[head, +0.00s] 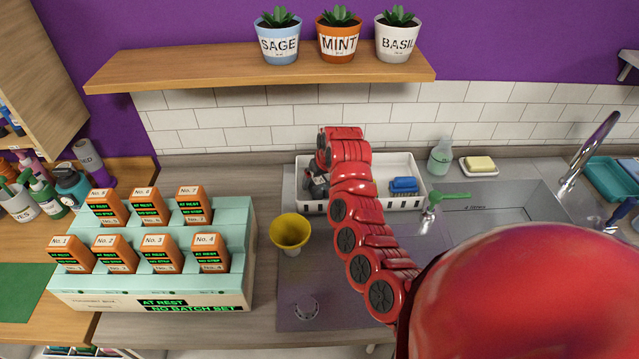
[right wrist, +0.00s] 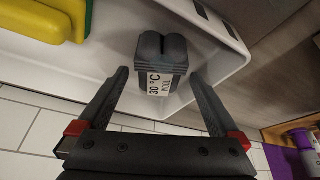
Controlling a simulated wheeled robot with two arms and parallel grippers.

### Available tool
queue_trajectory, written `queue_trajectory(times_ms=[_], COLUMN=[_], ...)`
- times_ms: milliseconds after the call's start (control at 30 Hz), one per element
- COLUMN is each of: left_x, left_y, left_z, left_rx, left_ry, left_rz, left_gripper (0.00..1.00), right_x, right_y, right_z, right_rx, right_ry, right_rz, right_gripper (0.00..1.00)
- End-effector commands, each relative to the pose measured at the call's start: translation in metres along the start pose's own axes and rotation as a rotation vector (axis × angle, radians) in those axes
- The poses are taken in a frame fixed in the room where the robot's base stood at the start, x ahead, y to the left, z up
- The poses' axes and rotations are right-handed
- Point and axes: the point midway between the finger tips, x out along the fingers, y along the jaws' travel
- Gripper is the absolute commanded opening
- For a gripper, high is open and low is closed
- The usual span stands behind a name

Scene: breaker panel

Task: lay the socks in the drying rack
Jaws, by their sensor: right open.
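A rolled grey pair of socks (right wrist: 162,52) with a white "30 °C WOOL" label lies inside a white slotted tray (right wrist: 90,75), seen in the right wrist view. My right gripper (right wrist: 159,74) is open, one finger on each side of the socks, with visible gaps to both. In the head view the right gripper (head: 315,184) reaches into the left end of the white tray (head: 407,165). The socks cannot be made out there behind the arm. I cannot tell whether this tray is the drying rack. My left gripper is not in view.
The tray also holds a blue item (head: 404,185) and a yellow-green item (right wrist: 45,18). A yellow cup (head: 290,230) stands in front. A mint box with orange blocks (head: 150,290) is at left. A faucet (head: 590,150) and soap dish (head: 479,166) are at right.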

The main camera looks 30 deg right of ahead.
Motion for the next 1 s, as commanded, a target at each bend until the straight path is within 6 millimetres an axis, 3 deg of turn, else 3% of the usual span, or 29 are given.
queue_trajectory(times_ms=[400,500,700,1000], left_x=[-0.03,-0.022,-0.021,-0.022], left_y=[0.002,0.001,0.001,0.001], left_z=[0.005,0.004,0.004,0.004], left_rx=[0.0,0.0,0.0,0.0], left_ry=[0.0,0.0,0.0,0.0], left_rz=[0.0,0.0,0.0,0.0], left_gripper=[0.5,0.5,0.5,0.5], right_x=[-0.071,-0.088,-0.101,-0.102], right_y=[0.0,0.001,0.001,0.001], right_z=[0.001,0.0,0.001,0.001], right_rx=[0.004,0.005,0.003,0.003], right_ry=[0.006,0.003,0.0,0.0], right_rz=[-0.001,-0.002,-0.002,-0.001], right_gripper=[0.99,0.99,0.99,0.99])
